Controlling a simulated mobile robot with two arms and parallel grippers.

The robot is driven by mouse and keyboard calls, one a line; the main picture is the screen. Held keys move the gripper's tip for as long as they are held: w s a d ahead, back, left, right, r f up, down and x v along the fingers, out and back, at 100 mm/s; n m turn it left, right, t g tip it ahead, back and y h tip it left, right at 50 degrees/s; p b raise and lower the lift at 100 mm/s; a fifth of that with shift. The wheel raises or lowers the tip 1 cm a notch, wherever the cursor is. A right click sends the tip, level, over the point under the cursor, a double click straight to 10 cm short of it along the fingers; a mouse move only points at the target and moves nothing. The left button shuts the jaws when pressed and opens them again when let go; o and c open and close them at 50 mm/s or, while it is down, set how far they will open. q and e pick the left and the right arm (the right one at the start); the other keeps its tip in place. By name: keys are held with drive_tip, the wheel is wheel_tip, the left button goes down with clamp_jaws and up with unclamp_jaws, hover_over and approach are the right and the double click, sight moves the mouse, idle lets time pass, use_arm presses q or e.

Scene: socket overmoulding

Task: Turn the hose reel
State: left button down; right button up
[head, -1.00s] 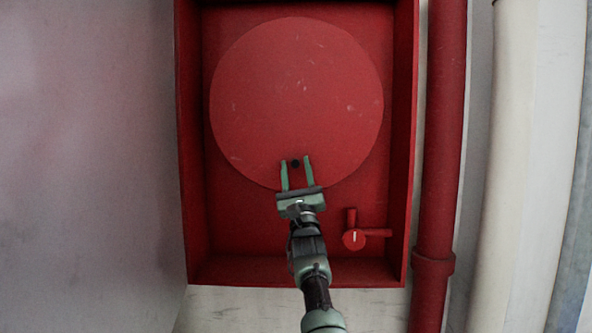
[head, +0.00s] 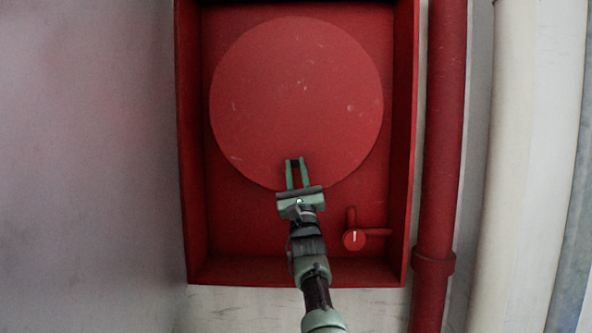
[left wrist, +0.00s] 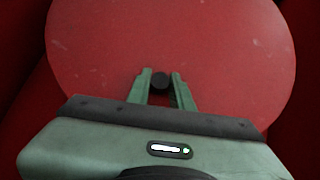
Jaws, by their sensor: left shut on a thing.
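The hose reel (head: 296,90) is a large red disc inside a red wall cabinet, and it also fills the upper part of the left wrist view (left wrist: 170,40). A small dark knob (left wrist: 161,82) stands on the disc near its lower edge. My left gripper (head: 296,162) has its green fingers on both sides of the knob and is shut on it. In the left wrist view the fingertips (left wrist: 160,78) flank the knob. My right gripper is in neither view.
The red cabinet (head: 188,150) has side walls and a bottom ledge around the reel. A red valve (head: 354,239) with a handle sits at its lower right. A red pipe (head: 438,150) and pale pipes run vertically to the right. A plain wall is on the left.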

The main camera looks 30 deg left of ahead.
sight(260, 144)
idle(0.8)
